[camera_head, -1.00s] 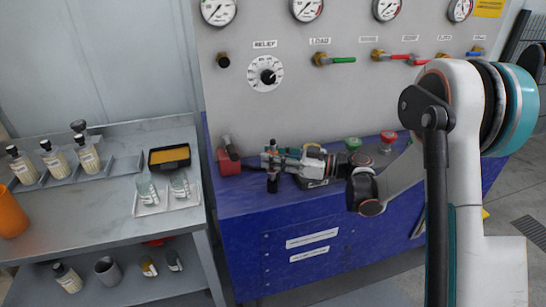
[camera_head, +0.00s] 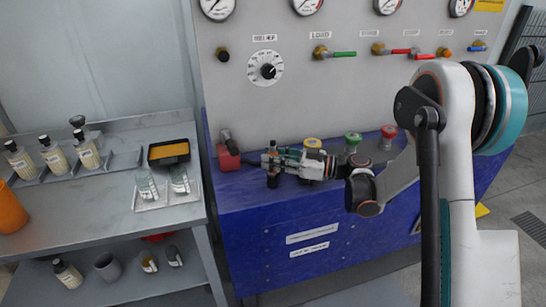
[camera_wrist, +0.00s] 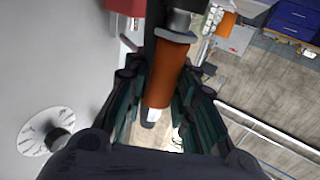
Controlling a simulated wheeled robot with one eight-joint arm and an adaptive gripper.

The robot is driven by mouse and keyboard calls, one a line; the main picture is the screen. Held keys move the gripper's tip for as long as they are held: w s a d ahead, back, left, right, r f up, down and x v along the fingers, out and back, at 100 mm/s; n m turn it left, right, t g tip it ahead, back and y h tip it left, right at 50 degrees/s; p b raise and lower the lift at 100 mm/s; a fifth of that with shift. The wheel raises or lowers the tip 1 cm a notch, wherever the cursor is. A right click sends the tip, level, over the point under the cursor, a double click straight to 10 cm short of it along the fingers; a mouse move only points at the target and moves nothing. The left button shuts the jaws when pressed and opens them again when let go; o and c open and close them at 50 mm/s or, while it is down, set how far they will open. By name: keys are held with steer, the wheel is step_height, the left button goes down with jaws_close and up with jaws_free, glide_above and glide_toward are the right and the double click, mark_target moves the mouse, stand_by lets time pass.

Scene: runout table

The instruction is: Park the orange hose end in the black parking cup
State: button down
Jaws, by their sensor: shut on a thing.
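The orange hose end (camera_wrist: 168,72) is between the teal-padded fingers of my gripper (camera_wrist: 158,108) in the wrist view. It has a metal collar and dark ring at one end and a pale tip at the other. In the head view my gripper (camera_head: 272,161) is shut on it, low over the blue bench. A short black cylinder (camera_head: 273,182) shows just below the fingers. It may be the black parking cup, but I cannot tell for sure. Whether the hose end touches it or sits in it is hidden.
A red block (camera_head: 228,160) with a dark cylinder stands left of my gripper. Yellow, green (camera_head: 352,139) and red (camera_head: 389,132) buttons stand along the bench. The panel with a dial (camera_head: 267,69) rises close behind. A grey table (camera_head: 110,205) with bottles is at left.

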steer(key=shift+f, duration=0.4)
steer(key=c, duration=1.2)
jaws_free()
steer(key=shift+c, duration=0.2)
steer(key=v, duration=1.2)
steer(key=shift+f, duration=0.1)
